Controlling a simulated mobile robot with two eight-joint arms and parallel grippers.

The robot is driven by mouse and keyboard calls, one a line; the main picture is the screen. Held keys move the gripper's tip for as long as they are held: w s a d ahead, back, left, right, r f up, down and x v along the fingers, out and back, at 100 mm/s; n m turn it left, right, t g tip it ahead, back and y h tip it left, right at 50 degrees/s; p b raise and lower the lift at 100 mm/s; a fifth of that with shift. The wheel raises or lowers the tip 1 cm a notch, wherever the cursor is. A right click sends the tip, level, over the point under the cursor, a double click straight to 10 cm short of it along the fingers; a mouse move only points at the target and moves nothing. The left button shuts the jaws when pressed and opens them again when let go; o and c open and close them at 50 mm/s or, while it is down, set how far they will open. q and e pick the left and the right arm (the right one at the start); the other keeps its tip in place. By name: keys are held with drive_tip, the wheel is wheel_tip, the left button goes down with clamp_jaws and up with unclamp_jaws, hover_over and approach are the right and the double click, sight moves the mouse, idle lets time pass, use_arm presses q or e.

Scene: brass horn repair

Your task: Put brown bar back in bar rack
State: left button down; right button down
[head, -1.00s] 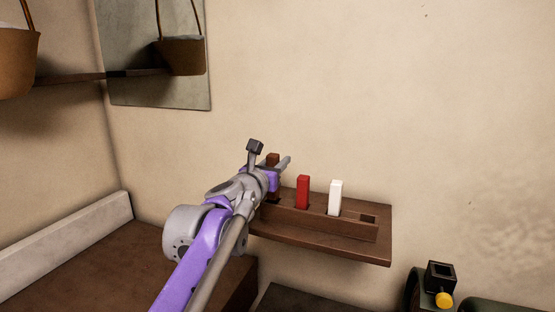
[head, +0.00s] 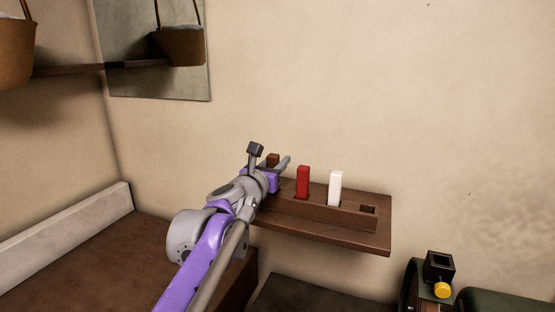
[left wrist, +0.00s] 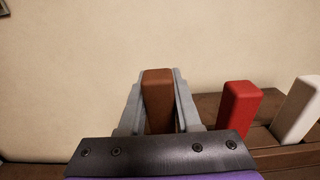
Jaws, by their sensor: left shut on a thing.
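The brown bar (head: 272,160) stands upright at the left end of the bar rack (head: 322,217), behind my left gripper (head: 272,169). In the left wrist view the brown bar (left wrist: 158,98) is between the two grey fingers of my left gripper (left wrist: 158,100), which is shut on it. Its lower end is hidden by the gripper, so I cannot tell how deep it sits in a slot. A red bar (head: 303,183) and a white bar (head: 335,188) stand upright in the rack to its right. My right gripper is not in view.
The rack's rightmost slot (head: 368,210) is empty. The rack is on a wooden wall shelf (head: 360,238). A brown surface (head: 110,260) lies at left, and a black square holder with a yellow knob (head: 441,290) is at lower right. A mirror (head: 150,80) and basket (head: 15,55) are upper left.

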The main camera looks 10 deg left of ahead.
use_arm(q)
drive_tip(key=shift+f, duration=0.8)
drive_tip(key=c, duration=0.5)
unclamp_jaws()
drive_tip(key=s, duration=0.3)
drive_tip(key=s+a, duration=0.1)
drive_tip(key=s, duration=0.3)
drive_tip(key=s+a+b, duration=0.1)
drive_tip(key=s, duration=0.2)
drive_tip(key=shift+s, duration=0.35)
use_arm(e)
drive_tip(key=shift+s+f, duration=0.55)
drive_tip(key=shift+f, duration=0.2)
